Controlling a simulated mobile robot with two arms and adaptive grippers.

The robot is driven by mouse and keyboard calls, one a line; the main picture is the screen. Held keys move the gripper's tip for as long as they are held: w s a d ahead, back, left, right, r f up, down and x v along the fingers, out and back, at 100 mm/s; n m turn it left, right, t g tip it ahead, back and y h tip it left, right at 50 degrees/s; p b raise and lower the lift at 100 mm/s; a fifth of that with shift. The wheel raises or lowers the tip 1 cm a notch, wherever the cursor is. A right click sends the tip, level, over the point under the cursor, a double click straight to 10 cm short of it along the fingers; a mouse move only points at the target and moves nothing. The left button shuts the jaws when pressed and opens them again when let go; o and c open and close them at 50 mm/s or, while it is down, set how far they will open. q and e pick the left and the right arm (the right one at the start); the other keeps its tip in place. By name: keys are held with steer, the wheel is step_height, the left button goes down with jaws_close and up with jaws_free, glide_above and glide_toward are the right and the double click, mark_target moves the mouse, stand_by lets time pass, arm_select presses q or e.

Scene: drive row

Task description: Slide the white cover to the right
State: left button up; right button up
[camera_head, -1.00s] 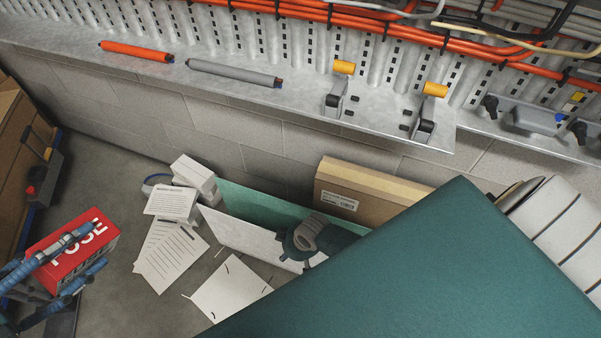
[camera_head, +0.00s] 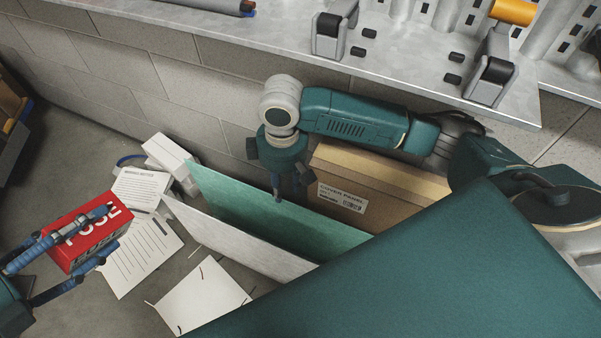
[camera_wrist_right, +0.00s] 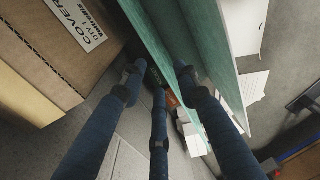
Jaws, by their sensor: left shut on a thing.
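A white panel (camera_head: 235,241), which looks like the white cover, stands on edge on the floor, leaning, in front of a green panel (camera_head: 245,207). The teal block in the foreground hides their right ends. My right gripper (camera_head: 290,192) points down at the back of the green panel. In the right wrist view its fingers (camera_wrist_right: 160,78) are spread, one overlapping the green panel (camera_wrist_right: 172,45) and the others on the carton side; contact is unclear. My left gripper (camera_head: 110,230) is shut on a red fuse box (camera_head: 88,232) at the far left.
A cardboard carton (camera_head: 375,185) stands right of my right gripper, close to the wall. A metal ledge (camera_head: 270,50) with clamps runs above. White boxes (camera_head: 172,155) and papers (camera_head: 143,255) lie left of the panels.

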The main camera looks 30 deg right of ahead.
mark_target(290, 205)
arm_select(q)
steer(key=shift+w+d+f, duration=0.2)
steer(key=shift+d+f, duration=0.1)
steer(key=shift+s+a, duration=0.1)
steer(key=shift+a, duration=0.05)
arm_select(e)
steer(key=shift+d+r, duration=0.3)
steer(key=shift+d, duration=0.4)
